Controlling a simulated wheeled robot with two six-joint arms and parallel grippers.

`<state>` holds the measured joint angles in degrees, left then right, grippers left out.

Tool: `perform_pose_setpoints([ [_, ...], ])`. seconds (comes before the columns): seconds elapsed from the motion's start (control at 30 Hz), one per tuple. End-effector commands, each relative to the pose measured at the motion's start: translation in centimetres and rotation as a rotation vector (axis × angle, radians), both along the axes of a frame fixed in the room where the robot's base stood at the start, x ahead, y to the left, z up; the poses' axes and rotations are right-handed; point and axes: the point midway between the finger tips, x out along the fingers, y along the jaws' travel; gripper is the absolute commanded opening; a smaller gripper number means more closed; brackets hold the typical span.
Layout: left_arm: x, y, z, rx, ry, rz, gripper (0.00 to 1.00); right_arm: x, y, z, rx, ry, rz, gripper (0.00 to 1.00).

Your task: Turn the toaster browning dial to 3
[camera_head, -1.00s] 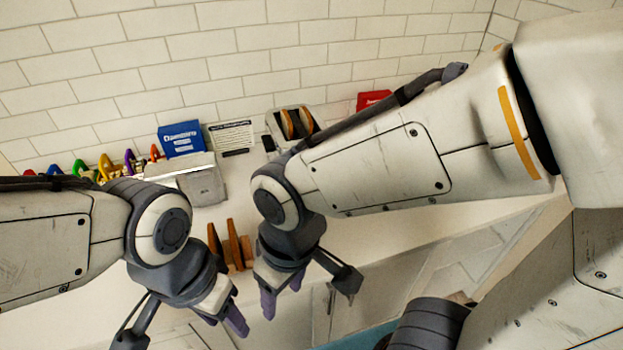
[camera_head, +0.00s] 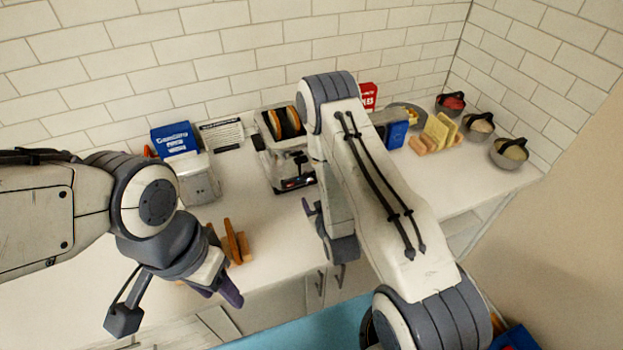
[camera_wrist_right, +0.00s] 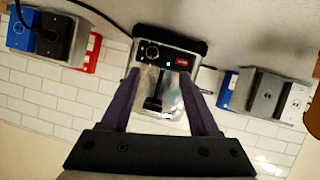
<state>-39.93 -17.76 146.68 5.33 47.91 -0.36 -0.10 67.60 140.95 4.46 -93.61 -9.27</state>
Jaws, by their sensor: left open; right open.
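The toaster (camera_head: 270,172) stands on the counter against the tiled wall, with bread-like slices (camera_head: 284,122) in its top. The right wrist view shows its front panel upside down, with the round dial (camera_wrist_right: 152,54), a small blue light, a red marking and a dark lever slot (camera_wrist_right: 152,102). The dial's setting is too small to read. My right gripper (camera_wrist_right: 158,78) is open and empty, its purple fingers pointing at the toaster front on either side, apart from the dial. My arm partly hides it in the head view. My left gripper (camera_head: 220,293) is open and empty near the counter's front edge.
A wooden rack (camera_head: 236,246) stands near my left gripper. A red box (camera_head: 368,93), yellow blocks (camera_head: 441,130) and several bowls (camera_head: 508,153) are to the right.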

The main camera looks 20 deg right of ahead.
Motion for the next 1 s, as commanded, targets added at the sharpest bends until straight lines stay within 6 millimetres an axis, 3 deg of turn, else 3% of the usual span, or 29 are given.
perform_pose_setpoints([
  [0.23, 0.0, 0.0, 0.9, 0.0, 0.0, -0.001, 0.5, 0.1, -1.2, -0.1, -0.014, -0.05, -0.022, 0.61],
  [0.7, 0.0, 0.0, 3.9, 0.0, 0.0, -0.001, 0.5, 7.0, -1.9, -2.8, -0.013, -0.05, -0.021, 0.61],
  [1.0, 0.0, 0.0, 4.4, 0.0, 0.0, 0.0, 0.5, 9.0, -2.1, -3.8, -0.014, -0.048, -0.021, 0.61],
])
